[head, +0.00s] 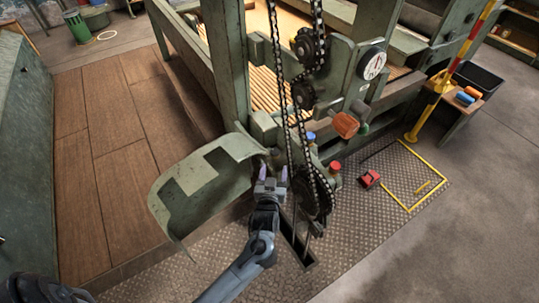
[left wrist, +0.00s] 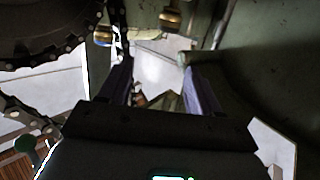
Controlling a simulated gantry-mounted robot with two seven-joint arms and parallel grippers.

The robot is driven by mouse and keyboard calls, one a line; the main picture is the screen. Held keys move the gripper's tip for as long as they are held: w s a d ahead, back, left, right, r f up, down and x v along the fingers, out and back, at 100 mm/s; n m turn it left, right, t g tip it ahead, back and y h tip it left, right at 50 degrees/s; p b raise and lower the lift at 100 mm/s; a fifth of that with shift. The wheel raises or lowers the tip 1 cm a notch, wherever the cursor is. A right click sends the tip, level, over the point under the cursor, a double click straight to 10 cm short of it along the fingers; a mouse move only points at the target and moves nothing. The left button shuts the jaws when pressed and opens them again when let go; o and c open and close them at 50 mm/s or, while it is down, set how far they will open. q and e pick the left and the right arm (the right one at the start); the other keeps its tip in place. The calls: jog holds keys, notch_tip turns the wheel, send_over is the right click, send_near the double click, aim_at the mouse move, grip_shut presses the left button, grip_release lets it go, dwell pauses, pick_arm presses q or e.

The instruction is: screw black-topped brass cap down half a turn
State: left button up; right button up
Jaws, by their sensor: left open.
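My left gripper (head: 273,173) is between the bent green guard and the chain at the machine's lower end. In the left wrist view, its two purple-grey fingers (left wrist: 157,72) stand apart, with no cap seen between them. A brass fitting with a dark part (left wrist: 170,20) shows beyond the fingertips at the top of that view; it may be the black-topped cap, but I cannot be sure. A second brass piece (left wrist: 103,36) shows to its left. In the head view I cannot make out a black-topped cap. My right gripper is not in view.
The bent green guard (head: 205,185) is left of the gripper. The chain (head: 290,100) and lower sprocket (head: 313,192) are close on the right. A blue knob (head: 311,137) and red cap (head: 335,167) are nearby. A floor slot (head: 298,245) lies below.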

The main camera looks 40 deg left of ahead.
pick_arm(q)
jog(key=s+d+r+m+g+h+p, duration=0.1)
jog(key=s+d+r+h+p, duration=0.1)
jog(key=r+p, duration=0.6)
jog(key=s+d+r+m+g+h+p, duration=0.2)
jog(key=s+r+h+p, duration=0.2)
jog(key=s+r+p, duration=0.2)
jog(key=shift+d+r+p, duration=0.35)
jog(key=shift+r+p, duration=0.8)
jog(key=shift+p, duration=1.1)
jog(key=shift+s, duration=0.15)
jog(key=shift+o, duration=0.2)
